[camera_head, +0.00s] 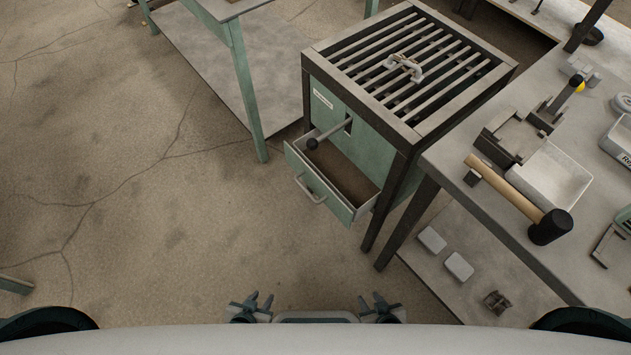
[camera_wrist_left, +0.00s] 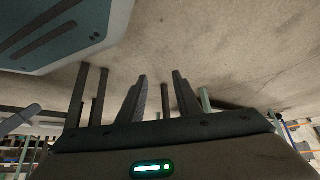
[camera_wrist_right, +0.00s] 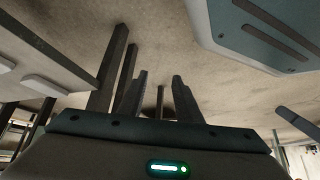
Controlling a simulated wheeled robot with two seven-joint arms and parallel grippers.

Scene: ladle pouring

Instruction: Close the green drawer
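The green drawer (camera_head: 325,196) stands pulled out of the green cabinet (camera_head: 358,140) in the head view. Its front has a grey handle (camera_head: 309,190), and its inside looks empty. A dark knobbed lever (camera_head: 328,134) sticks out from the cabinet above it. My left gripper (camera_head: 252,304) and right gripper (camera_head: 380,304) are at the bottom edge, well short of the drawer and apart from it. In the left wrist view the left fingers (camera_wrist_left: 158,97) are spread with nothing between them. The right fingers (camera_wrist_right: 158,97) are likewise spread and empty in the right wrist view.
A grey workbench (camera_head: 470,190) with a mallet (camera_head: 520,200), a white tray (camera_head: 550,175) and tools stands to the right. A green-legged table (camera_head: 246,90) is at the back left. The floor (camera_head: 180,230) before the drawer is clear.

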